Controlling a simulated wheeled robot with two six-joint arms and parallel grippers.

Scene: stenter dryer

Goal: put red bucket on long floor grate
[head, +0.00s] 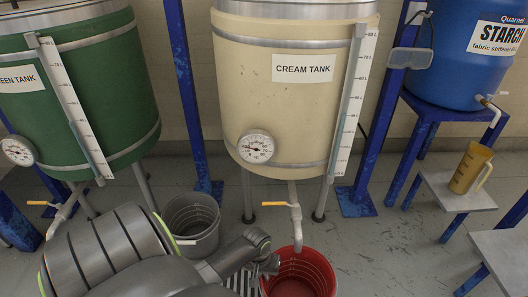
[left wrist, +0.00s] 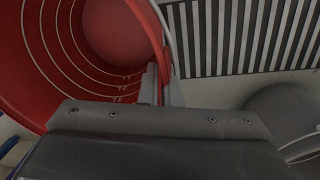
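The red bucket (head: 318,272) is at the bottom of the head view, below the cream tank's tap. It looks empty inside, and its open mouth fills the upper left of the left wrist view (left wrist: 40,60). My left gripper (head: 268,266) is at the bucket's left rim, with one finger inside and one outside. In the left wrist view the fingers (left wrist: 160,88) are close together with the bucket wall between them. The long floor grate (left wrist: 245,35), striped dark and light, lies beside the bucket; a small part shows in the head view (head: 240,284). Whether the bucket touches the floor is unclear.
A grey bucket (head: 192,224) stands left of the red one, near my left arm. The cream tank (head: 245,90) with its tap (head: 296,225) and the green tank (head: 115,90) stand behind. A small shelf with a yellow jug (head: 468,168) is at right. Floor right of the red bucket is clear.

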